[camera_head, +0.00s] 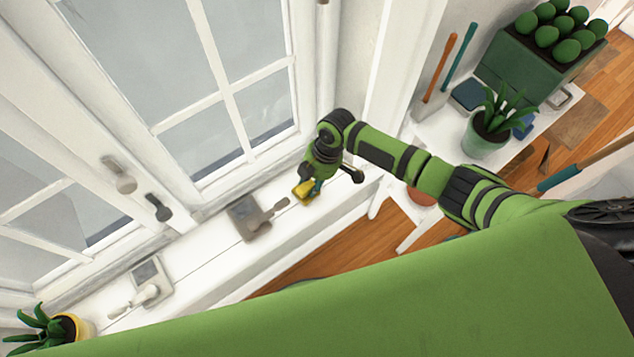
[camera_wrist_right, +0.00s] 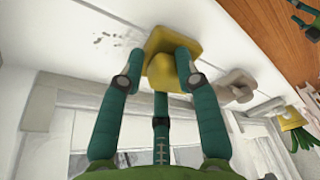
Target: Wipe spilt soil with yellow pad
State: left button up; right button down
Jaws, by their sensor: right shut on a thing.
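The yellow pad (camera_head: 304,191) is at the white window sill (camera_head: 205,264), held in my right gripper (camera_head: 314,180). In the right wrist view, the teal fingers of my right gripper (camera_wrist_right: 158,65) close around the raised grip of the yellow pad (camera_wrist_right: 182,40). The pad's flat base faces the white sill; I cannot tell whether it touches. Spilt soil (camera_wrist_right: 108,40) shows as small dark specks on the white surface just left of the pad in the wrist view. In the head view the soil cannot be made out. My left gripper is not in view.
A grey-brown handled tool (camera_head: 250,216) lies on the sill left of the pad, with a paler handled thing (camera_head: 146,288) farther left. A potted plant (camera_head: 52,328) stands at the far left. The window (camera_head: 215,90) rises behind. A white shelf (camera_head: 425,140) with plants is right.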

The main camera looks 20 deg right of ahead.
jog(key=shift+w+a+b, duration=0.2)
jog(key=shift+w+b, duration=0.1)
jog(key=shift+w, duration=0.4)
jog(key=shift+w+a+b, duration=0.15)
jog(key=shift+w+b, duration=0.1)
jog(key=shift+w, duration=0.4)
jog(key=w+b, duration=0.1)
jog(key=w+a+b, duration=0.1)
jog(key=shift+w, duration=0.35)
jog(key=shift+w+r, duration=0.1)
jog(key=shift+w, duration=0.05)
jog(key=shift+w+r, duration=0.15)
jog(key=shift+r, duration=0.1)
jog(key=shift+a, duration=0.1)
notch_tip(320, 180, up, 4)
jog(key=p, duration=0.3)
jog(key=shift+w+f, duration=0.1)
jog(key=r+p, duration=0.2)
jog(key=shift+s+p, duration=0.2)
jog(key=shift+p, duration=0.1)
